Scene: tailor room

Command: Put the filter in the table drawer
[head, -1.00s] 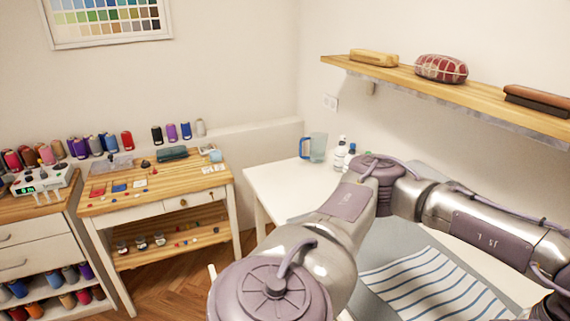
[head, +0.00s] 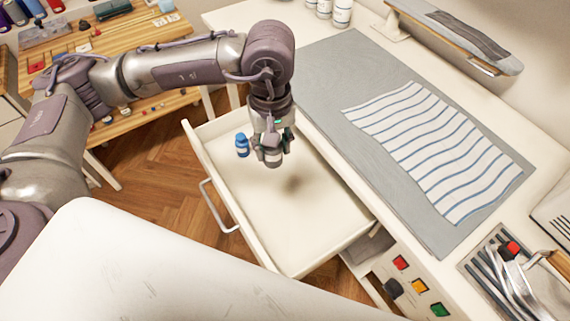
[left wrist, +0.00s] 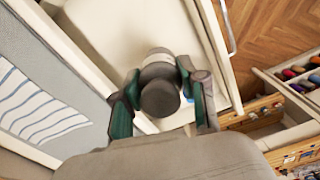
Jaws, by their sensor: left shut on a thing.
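My left gripper (head: 272,141) is shut on the filter, a small grey cylinder (head: 272,156), and holds it over the open table drawer (head: 300,240). A soft shadow lies on the drawer floor below and to the right of it. In the left wrist view the filter (left wrist: 160,75) sits between the green-padded fingers (left wrist: 159,98), with the pale drawer (left wrist: 103,32) behind it. The drawer is pulled out from the white table (head: 345,170). My right gripper is not in view.
A small blue bottle (head: 242,145) stands inside the drawer near its far left corner. The rest of the drawer floor is clear. A grey mat with a striped cloth (head: 440,150) covers the tabletop. A cutlery-like tool tray (head: 505,275) is at the right.

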